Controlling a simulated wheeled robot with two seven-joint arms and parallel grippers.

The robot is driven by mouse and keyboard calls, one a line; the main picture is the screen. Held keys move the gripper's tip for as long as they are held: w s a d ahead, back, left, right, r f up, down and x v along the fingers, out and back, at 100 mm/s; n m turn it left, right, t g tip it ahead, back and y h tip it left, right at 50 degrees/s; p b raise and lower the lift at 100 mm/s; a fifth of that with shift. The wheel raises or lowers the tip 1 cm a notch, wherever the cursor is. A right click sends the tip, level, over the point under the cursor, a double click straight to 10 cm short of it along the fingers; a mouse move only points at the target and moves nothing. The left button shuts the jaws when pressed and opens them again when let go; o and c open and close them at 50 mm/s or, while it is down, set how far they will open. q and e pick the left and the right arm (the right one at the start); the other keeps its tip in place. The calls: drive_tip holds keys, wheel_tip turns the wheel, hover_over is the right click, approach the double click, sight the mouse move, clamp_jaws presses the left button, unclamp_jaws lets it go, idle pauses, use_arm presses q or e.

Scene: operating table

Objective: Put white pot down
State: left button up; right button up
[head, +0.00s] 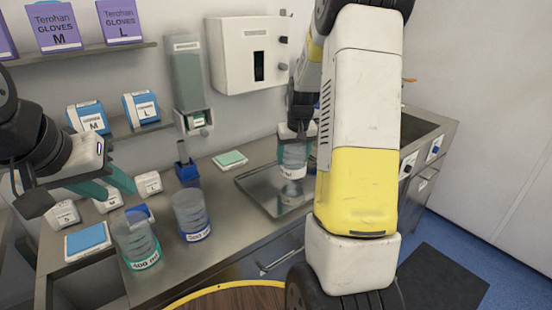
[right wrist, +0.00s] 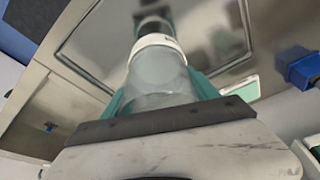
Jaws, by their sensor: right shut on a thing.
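My right gripper (head: 296,134) is shut on the white pot (head: 292,160), a clear, greenish jar with a white band. The pot hangs roughly upright above the metal tray (head: 252,188). In the right wrist view the pot (right wrist: 158,76) sits between the teal fingers of my right gripper (right wrist: 160,98), with the tray (right wrist: 205,40) below it. I cannot tell whether the pot's base touches the tray. My left gripper (head: 108,186) is open and empty at the left, above the counter's small boxes.
Two clear jars, green-labelled (head: 137,245) and blue-labelled (head: 191,215), stand on the steel counter (head: 225,235). A blue holder (head: 187,170) and a green-topped box (head: 230,159) stand left of the tray. Dispensers hang on the wall behind. A sink (head: 410,128) is at right.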

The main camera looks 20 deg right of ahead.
sight(291, 165)
drive_tip(key=shift+w+a, duration=0.1)
drive_tip(key=shift+w, duration=0.2)
drive_tip(key=shift+w+f, duration=0.15)
drive_tip(key=shift+f, duration=1.65)
drive_tip(key=shift+f, duration=0.15)
drive_tip(key=o, duration=1.6)
drive_tip(key=shift+c, duration=0.2)
